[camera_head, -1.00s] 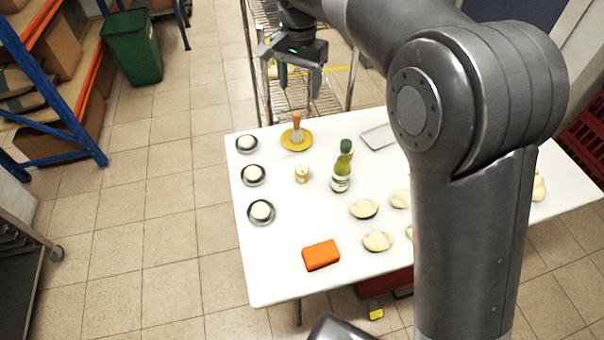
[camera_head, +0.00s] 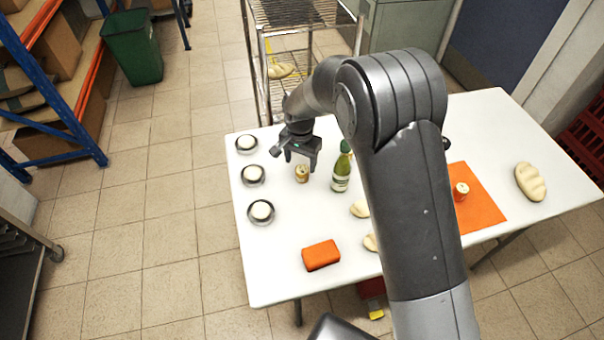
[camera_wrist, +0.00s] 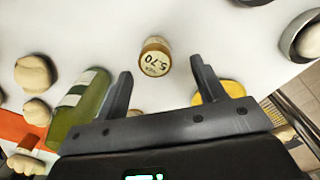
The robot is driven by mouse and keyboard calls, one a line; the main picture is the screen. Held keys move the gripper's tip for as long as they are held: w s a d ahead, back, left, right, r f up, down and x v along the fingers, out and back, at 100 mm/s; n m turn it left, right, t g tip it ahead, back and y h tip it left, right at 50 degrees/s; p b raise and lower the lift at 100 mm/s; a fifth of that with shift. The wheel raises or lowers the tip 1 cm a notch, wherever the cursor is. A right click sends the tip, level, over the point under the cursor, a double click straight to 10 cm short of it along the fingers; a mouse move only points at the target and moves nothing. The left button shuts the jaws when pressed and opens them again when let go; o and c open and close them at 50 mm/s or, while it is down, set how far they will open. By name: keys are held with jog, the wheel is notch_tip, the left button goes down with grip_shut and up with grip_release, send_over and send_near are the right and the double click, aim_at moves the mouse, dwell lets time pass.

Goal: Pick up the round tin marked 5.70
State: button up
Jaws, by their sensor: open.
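The round tin marked 5.70 (camera_wrist: 155,58) shows its pale, printed lid in the wrist view, with a gold-brown side. It stands on the white table, and in the head view the tin (camera_head: 302,175) is just below my gripper. My gripper (camera_head: 300,164) is over the table at the tin. In the wrist view my gripper (camera_wrist: 160,69) is open, with one finger on each side of the tin's line. The tin appears slightly beyond the fingertips, and I see no contact.
A green bottle (camera_head: 341,174) stands close on the right of the tin. Bowls with white contents (camera_head: 261,211) line the left edge. An orange block (camera_head: 321,255) lies in front. Another tin (camera_head: 461,190) sits on an orange mat (camera_head: 480,207).

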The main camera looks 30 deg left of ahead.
aim_at(302, 169)
jog(key=f, duration=0.5)
jog(key=shift+d+f, duration=0.1)
jog(key=shift+d, duration=0.2)
jog(key=c, duration=1.1)
